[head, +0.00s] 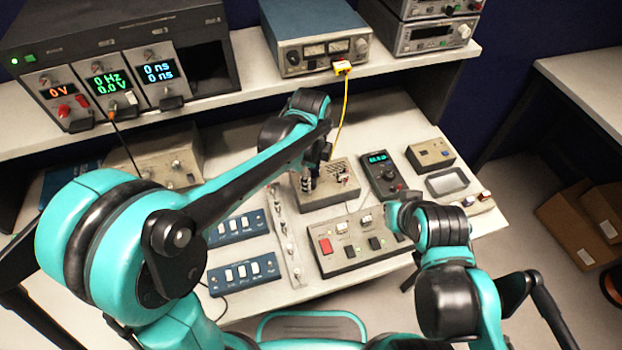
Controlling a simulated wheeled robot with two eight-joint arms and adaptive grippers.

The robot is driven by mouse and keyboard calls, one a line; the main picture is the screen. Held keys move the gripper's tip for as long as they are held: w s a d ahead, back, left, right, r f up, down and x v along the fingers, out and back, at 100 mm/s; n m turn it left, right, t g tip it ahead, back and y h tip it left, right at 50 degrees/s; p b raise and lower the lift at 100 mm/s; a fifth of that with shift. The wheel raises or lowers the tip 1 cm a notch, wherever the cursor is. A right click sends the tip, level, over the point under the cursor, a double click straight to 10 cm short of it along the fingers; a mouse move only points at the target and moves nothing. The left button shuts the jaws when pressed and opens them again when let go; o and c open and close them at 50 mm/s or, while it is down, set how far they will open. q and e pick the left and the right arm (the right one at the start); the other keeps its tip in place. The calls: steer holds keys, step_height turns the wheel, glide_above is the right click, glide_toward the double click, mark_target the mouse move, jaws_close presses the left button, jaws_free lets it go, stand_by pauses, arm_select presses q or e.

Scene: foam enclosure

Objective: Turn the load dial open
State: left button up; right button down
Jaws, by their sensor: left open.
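My left arm reaches in from the left, and its gripper (310,178) points down over a small beige box (325,199) in the middle of the bench. Its fingers look open. I cannot tell whether they touch the box. No dial is clearly visible on the box; the gripper covers part of its top. Another candidate for the load dial is the round knob on a dark handheld unit with a green display (381,160), right of the box. My right arm stands at the lower right; its gripper's fingers cannot be made out.
A grey switch panel (338,262) lies in front of the box, and blue switch panels (244,273) lie to its left. A yellow cable (343,110) hangs from the blue instrument (312,30) on the shelf.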

arm_select(q)
steer(key=shift+f, duration=0.15)
jaws_close()
steer(key=shift+n, duration=0.4)
steer(key=n+p, duration=0.1)
steer(key=n, duration=0.2)
steer(key=shift+n, duration=0.3)
steer(key=n, duration=0.4)
steer(key=shift+n+p, duration=0.3)
steer(key=shift+p, duration=0.1)
steer(key=n, duration=0.4)
steer(key=shift+p, duration=0.3)
steer(key=shift+d+n, duration=0.1)
steer(key=shift+n, duration=2.4)
